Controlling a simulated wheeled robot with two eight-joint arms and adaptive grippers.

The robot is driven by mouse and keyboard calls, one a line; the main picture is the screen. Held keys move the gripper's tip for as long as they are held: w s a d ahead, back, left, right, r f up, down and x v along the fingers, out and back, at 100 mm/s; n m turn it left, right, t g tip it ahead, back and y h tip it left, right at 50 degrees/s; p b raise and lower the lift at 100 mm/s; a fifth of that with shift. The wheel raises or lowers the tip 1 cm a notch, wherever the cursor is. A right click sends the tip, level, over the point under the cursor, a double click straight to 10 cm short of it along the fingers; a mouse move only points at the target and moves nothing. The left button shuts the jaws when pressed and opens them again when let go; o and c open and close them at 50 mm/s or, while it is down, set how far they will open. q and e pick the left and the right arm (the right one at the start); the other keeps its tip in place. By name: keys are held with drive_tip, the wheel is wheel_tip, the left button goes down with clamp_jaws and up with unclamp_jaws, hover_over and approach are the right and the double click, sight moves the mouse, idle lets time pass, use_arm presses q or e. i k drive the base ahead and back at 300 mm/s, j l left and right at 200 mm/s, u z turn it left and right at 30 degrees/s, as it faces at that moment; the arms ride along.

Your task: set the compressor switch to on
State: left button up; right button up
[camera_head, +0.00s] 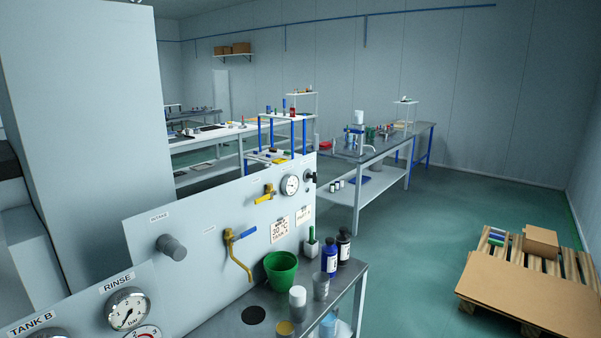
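No switch with a readable compressor label shows. The grey panel (205,215) runs across the lower left. A grey round knob (171,247) sticks out of it under a small label that seems to read INTAKE. A dark knob (310,178) sits at the panel's far right end, beside a round gauge (289,185); its label is too small to read. A yellow valve with a blue handle (240,236) and a smaller yellow valve (266,194) are also on the panel. Neither of my grippers is in view.
A metal shelf before the panel holds a green bucket (281,270), a blue bottle (329,257), a dark bottle (344,246) and cups. RINSE (128,308) and TANK B gauges are at lower left. A pallet (530,280) stands right; green floor between is clear.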

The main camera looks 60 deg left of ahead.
sight(314, 175)
drive_tip(key=i+j+u, duration=0.1)
drive_tip(key=i+u, duration=0.65)
drive_tip(key=i+l+u, duration=0.25)
drive_tip(key=i+u, duration=0.15)
drive_tip(key=i+j+u, duration=0.1)
drive_tip(key=u, duration=0.35)
drive_tip(key=i+u, duration=0.5)
drive_tip(key=u, duration=0.35)
drive_tip(key=i+l+u, duration=0.1)
drive_tip(key=u, duration=0.3)
drive_tip(key=i, duration=0.1)
